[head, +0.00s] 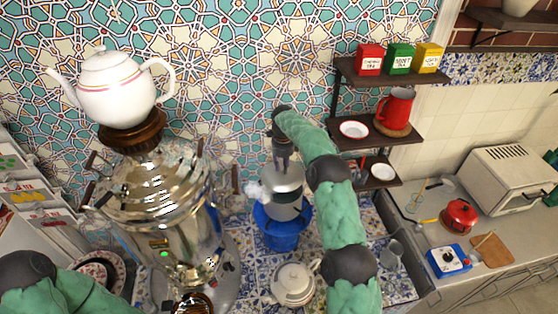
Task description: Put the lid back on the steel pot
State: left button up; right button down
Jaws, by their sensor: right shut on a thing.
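My right gripper (283,154) points down from the end of its green-sleeved arm. It is shut on the top of a grey steel lid (283,178). The lid is right over the steel pot (286,211), which is partly hidden beneath it. The pot sits in a blue holder (287,235). I cannot tell whether the lid touches the pot's rim. A white puff (254,190) shows at the lid's left side. My left arm shows at the bottom left, but its gripper is out of view.
A big shiny samovar (155,215) bears a white teapot (113,88) on the left. A cream pot (294,283) stands in front of the blue holder. A dark wall shelf (385,132) with tins, dishes and a red jug (394,106) is right of my right arm.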

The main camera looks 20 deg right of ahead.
aim_at(284, 176)
jog(key=shift+s+f, duration=0.1)
jog(key=shift+s, duration=0.45)
jog(key=shift+f+b, duration=0.3)
jog(key=shift+b, duration=0.05)
jog(key=shift+w+f+b, duration=0.2)
jog(key=shift+f+b, duration=0.05)
jog(key=shift+f, duration=0.4)
jog(key=shift+w+f+b, duration=0.15)
jog(key=shift+f+b, duration=0.1)
jog(key=shift+f, duration=0.35)
jog(key=shift+s+f+b, duration=0.2)
jog(key=shift+f+b, duration=0.4)
jog(key=shift+f, duration=0.3)
jog(key=shift+w+f, duration=0.15)
jog(key=shift+f, duration=0.3)
pick_arm(q)
jog(key=f, duration=0.3)
jog(key=shift+s+f, duration=0.1)
jog(key=shift+s, duration=0.15)
jog(key=shift+s, duration=0.1)
pick_arm(e)
jog(key=shift+r, duration=0.1)
pick_arm(q)
jog(key=shift+f+b, duration=0.5)
jog(key=shift+b, duration=0.2)
pick_arm(e)
jog(key=shift+f, duration=0.25)
